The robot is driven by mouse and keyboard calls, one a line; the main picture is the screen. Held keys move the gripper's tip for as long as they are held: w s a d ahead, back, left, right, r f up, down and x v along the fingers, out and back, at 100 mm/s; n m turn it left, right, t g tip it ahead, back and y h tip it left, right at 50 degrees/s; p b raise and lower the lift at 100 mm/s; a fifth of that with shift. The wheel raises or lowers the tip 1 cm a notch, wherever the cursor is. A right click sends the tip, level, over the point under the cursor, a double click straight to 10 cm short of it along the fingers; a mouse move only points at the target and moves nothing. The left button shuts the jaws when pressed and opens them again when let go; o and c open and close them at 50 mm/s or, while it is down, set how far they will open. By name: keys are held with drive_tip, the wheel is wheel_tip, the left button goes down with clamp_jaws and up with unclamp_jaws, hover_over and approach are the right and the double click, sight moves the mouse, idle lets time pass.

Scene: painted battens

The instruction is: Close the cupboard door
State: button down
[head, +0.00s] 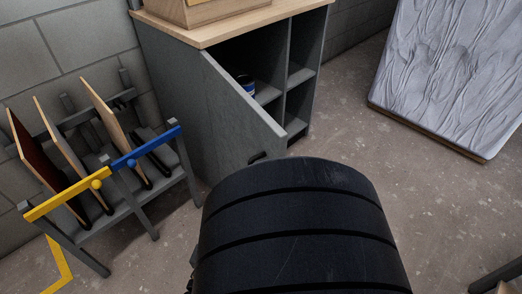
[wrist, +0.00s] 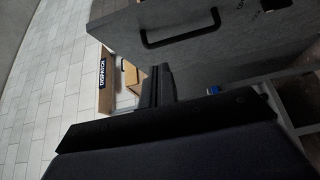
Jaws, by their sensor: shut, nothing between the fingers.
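The grey cupboard (head: 165,85) has a pale wooden top and stands against the block wall. Its door (head: 235,105) is open, swung outward from the left side, with dark shelves showing to its right. In the wrist view the door (wrist: 235,42) fills the upper right, with the handle (wrist: 180,32) above my gripper (wrist: 157,80). The gripper is shut and empty, apart from the handle; contact with the door cannot be told. My dark arm hides the gripper in the head view.
A grey rack (head: 120,200) with upright boards and yellow and blue rails stands left of the cupboard. A wooden box (head: 205,10) sits on the top. A blue-banded tin (head: 244,82) is inside. A wrapped slab (head: 450,70) is at right, with bare floor between.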

drive_tip(key=w+d+b, duration=0.2)
drive_tip(key=w+d, duration=0.4)
drive_tip(key=w, duration=0.4)
drive_tip(key=shift+w, duration=0.2)
drive_tip(key=shift+d, duration=0.1)
idle(0.4)
